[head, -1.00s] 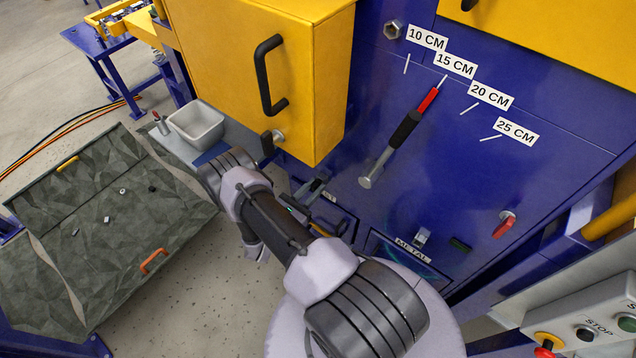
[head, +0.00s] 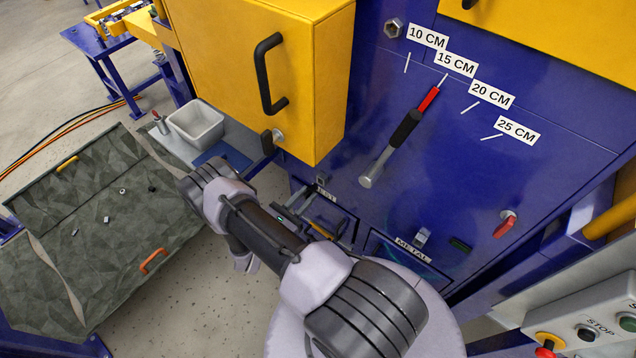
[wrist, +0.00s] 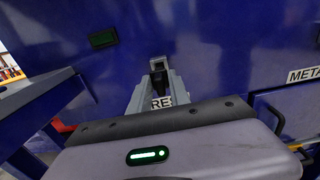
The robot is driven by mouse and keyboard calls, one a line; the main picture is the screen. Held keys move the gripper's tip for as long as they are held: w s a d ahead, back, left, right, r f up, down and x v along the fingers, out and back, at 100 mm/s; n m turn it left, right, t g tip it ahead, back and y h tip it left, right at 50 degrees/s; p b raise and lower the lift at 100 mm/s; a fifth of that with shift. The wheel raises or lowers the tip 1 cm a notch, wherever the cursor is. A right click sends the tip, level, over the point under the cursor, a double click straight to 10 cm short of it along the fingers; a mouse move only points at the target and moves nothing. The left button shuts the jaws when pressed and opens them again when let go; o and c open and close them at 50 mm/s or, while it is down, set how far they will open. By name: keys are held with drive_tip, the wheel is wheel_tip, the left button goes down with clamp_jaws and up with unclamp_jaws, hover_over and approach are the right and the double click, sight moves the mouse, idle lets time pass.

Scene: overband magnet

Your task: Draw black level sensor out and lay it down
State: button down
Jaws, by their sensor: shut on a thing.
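My gripper (wrist: 160,84) is in the middle of the wrist view, its grey fingers pointing at the blue wall. It is shut on a small black piece, the black level sensor (wrist: 158,66), which shows only partly between the fingertips. The fingers partly cover a white label on the wall. In the head view my arm hides much of the gripper, and the sensor cannot be made out clearly. A small dark fitting (head: 322,181) shows on the blue wall just beyond the gripper.
The METAL drawer (head: 412,250) is to the right. A yellow cabinet (head: 250,80) juts out above. A grey ledge with a white bin (head: 196,124) and blue mat (head: 222,156) lies left. A red-handled valve (head: 505,224) is right.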

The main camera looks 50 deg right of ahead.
drive_tip(key=shift+a, duration=0.65)
